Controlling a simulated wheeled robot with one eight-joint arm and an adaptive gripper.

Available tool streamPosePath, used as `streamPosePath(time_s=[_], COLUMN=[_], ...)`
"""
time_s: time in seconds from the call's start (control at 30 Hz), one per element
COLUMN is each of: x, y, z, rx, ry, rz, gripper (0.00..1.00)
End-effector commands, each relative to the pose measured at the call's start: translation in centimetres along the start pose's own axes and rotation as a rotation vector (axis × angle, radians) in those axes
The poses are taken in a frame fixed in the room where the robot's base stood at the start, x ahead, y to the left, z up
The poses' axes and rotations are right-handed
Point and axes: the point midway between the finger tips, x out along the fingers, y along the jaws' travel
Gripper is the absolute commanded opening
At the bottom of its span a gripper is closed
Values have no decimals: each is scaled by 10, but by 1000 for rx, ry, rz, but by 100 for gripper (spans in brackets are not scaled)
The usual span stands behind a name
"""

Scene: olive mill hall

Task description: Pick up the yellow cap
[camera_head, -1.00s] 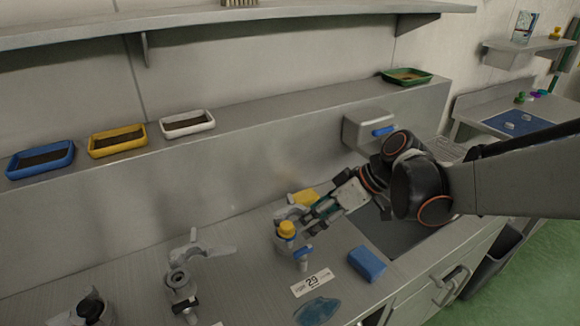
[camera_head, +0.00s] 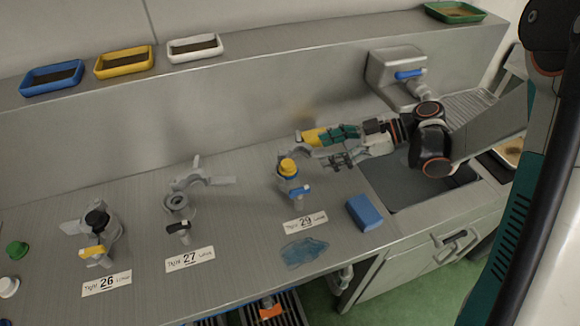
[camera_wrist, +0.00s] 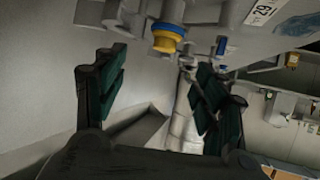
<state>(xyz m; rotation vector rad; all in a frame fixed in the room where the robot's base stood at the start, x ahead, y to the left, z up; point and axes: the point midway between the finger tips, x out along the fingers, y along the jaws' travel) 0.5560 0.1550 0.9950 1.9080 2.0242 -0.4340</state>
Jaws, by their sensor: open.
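The yellow cap (camera_head: 288,167) sits on top of a grey valve fitting (camera_head: 291,185) with a blue lever, behind the label "29". My gripper (camera_head: 334,147) is open and empty, to the right of the cap, with its fingers pointing left toward the fitting. The cap also shows in the wrist view (camera_wrist: 167,38), at the top centre, beyond the open green-padded fingers (camera_wrist: 158,88). The cap is apart from both fingers. A curved grey part of the fitting lies between the cap and my gripper.
A yellow object (camera_head: 313,136) lies behind the fitting, close to my upper finger. A blue block (camera_head: 364,213) lies at the right, near the sink (camera_head: 410,185). Fittings at labels 27 (camera_head: 180,205) and 26 (camera_head: 97,222) stand to the left. Trays line the ledge.

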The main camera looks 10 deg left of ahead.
Motion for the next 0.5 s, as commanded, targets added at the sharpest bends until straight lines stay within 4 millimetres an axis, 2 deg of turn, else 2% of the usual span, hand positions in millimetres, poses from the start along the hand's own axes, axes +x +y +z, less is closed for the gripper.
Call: streamPosePath(time_s=[0.03,0.2,0.5], x=[12,40,57], y=[0,0,-2], z=[2,2,0], rx=[-2,0,1], ry=[0,-1,-1], rz=[-3,-2,0], gripper=[64,64,64])
